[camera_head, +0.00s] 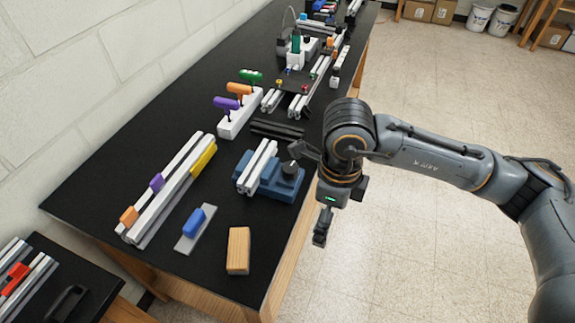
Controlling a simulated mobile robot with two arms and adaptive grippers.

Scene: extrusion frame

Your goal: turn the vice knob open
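A blue vice (285,188) sits near the right edge of the black table, with a silver extrusion piece (258,163) in its jaws. Its dark round knob (290,170) is on its right side, facing the table's edge. My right arm comes in from the right. Its gripper (320,236) hangs downward beyond the table's right edge, to the right of and lower in the picture than the knob. The gripper looks apart from the knob. Its fingertips are small and dark, and their gap cannot be made out. My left gripper is out of view.
A wooden block (238,250) and a blue-handled plate (195,228) lie in front of the vice. Long extrusions (165,200) are at left. A white holder (240,116) with coloured handles and dark bars (277,129) stand behind.

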